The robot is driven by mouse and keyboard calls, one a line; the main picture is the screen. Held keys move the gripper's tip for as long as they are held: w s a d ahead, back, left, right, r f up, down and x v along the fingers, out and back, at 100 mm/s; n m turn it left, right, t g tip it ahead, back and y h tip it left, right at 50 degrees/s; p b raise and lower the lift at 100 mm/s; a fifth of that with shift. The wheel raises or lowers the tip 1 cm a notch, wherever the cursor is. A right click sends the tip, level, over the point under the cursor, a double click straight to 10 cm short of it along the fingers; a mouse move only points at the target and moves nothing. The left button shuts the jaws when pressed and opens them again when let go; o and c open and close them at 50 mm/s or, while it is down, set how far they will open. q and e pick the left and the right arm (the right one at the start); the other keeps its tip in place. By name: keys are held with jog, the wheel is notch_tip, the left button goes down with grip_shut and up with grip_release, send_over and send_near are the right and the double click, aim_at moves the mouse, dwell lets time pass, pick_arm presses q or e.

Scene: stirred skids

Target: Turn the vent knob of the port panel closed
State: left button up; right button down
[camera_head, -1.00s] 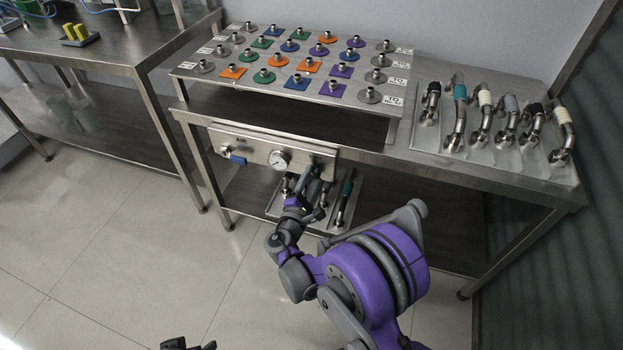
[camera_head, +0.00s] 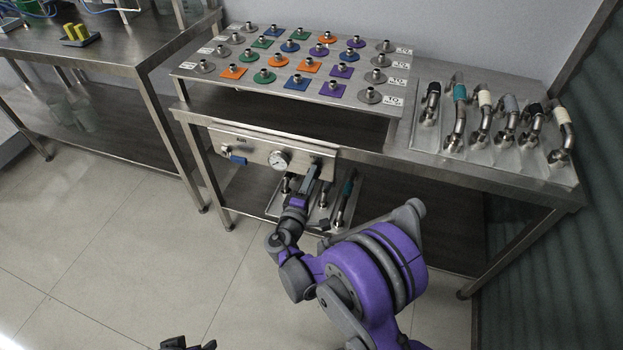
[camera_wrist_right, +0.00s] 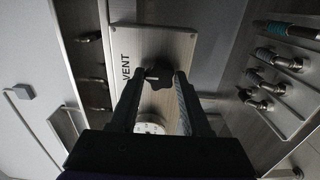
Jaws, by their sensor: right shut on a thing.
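The port panel (camera_head: 258,151) is a steel plate on the front of the bench, with a round gauge (camera_head: 279,159) and a blue-handled valve (camera_head: 234,158) to its left. In the right wrist view the panel (camera_wrist_right: 178,48) carries the word VENT, and the dark lobed vent knob (camera_wrist_right: 158,77) sits between the finger ends. My right gripper (camera_head: 314,172) is at the panel's right end, shut on the knob, which the fingers largely hide in the head view. It also shows in the right wrist view (camera_wrist_right: 160,88). My left gripper (camera_head: 188,343) shows only as dark tips at the bottom edge.
A raised steel board (camera_head: 300,72) with coloured port fittings stands on the bench. A tray (camera_head: 505,160) of hose fittings lies at the right. Another tray (camera_head: 327,217) of fittings sits on the shelf below the panel, close to my right arm. The floor at left is clear.

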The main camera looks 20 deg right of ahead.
dwell(0.3)
jog(key=shift+c, duration=1.8)
grip_release()
jog(key=p+v, duration=0.1)
jog(key=v, duration=0.9)
jog(key=shift+s+a, duration=0.25)
jog(key=shift+s, duration=0.1)
